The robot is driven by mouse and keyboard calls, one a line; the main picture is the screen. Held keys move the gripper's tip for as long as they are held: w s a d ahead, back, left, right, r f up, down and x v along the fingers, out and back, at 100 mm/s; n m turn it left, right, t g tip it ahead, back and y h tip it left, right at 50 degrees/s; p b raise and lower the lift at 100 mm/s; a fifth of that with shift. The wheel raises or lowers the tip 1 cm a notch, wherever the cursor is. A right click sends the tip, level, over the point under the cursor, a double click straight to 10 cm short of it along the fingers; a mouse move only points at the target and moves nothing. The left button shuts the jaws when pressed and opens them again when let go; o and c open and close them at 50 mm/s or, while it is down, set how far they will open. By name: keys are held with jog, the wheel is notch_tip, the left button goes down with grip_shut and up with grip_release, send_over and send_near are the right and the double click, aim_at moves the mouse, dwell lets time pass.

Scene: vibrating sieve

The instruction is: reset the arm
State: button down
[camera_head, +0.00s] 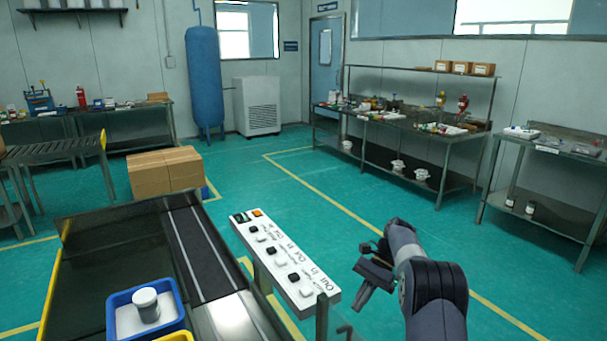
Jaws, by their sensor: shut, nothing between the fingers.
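My gripper (366,277) is at the end of my dark grey arm, right of the middle of the picture. It hangs in the air over the green floor, to the right of the white control panel (287,262). Its fingers are dark and look shut, with nothing seen between them. The panel carries black switches and printed labels, and a gap shows between it and the gripper.
A conveyor (197,243) lies left of the panel. A blue bin (176,288) with a white cylinder (146,304) stands on the machine at front left. Cardboard boxes (165,172) stand behind. Workbenches (395,124) line the back right. Open floor lies beyond my gripper.

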jog(key=x, duration=0.9)
jog(key=shift+s+a+f, duration=0.15)
jog(key=shift+s+a, duration=0.05)
jog(key=shift+a, duration=0.15)
